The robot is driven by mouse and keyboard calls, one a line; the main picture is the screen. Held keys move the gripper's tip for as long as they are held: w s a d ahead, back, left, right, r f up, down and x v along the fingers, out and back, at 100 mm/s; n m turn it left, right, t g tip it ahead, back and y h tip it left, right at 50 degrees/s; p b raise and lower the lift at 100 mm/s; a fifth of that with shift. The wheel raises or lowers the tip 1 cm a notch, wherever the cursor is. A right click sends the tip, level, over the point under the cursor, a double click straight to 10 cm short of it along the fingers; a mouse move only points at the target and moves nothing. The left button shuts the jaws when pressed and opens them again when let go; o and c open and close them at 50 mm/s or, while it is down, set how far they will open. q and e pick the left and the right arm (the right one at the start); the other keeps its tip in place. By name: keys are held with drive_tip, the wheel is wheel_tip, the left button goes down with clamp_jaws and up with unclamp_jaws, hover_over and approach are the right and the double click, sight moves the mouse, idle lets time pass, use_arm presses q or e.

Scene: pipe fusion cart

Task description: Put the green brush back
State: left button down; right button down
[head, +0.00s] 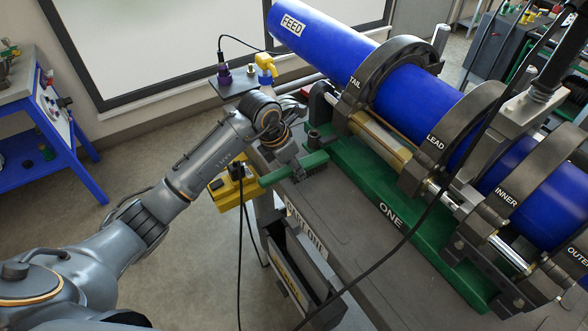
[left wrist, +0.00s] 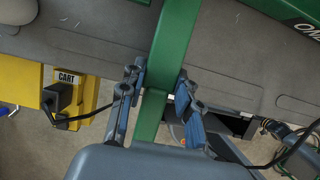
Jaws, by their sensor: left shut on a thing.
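The green brush (head: 312,160) is at the left corner of the cart top in the head view, its bristles facing down and its handle reaching left toward a yellow box. My left gripper (head: 290,165) is shut on the brush handle from above. In the left wrist view, the green handle (left wrist: 173,45) runs up the picture between the two fingers of the left gripper (left wrist: 157,105). I cannot tell whether the bristles touch the cart top. My right gripper is not in view.
The grey cart top (head: 340,215) is mostly clear in front of the green machine base (head: 375,185). Blue pipe (head: 415,95) lies in clamps behind. A yellow box (head: 228,188) with cables is at the cart's left side. A black cable crosses the cart.

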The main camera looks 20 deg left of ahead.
use_arm(q)
wheel_tip(320, 180, down, 2)
drive_tip(key=shift+s+f+p, duration=0.1)
drive_tip(key=shift+p, duration=0.2)
drive_tip(key=c, duration=1)
unclamp_jaws()
drive_tip(key=shift+f, duration=0.1)
drive_tip(key=shift+o, duration=0.2)
drive_tip(key=shift+a+r, duration=0.15)
drive_tip(key=shift+r, duration=0.3)
drive_tip(key=b+v, duration=0.1)
drive_tip(key=v, duration=1)
drive_tip(key=shift+r+b, duration=0.2)
drive_tip(key=shift+b, duration=0.2)
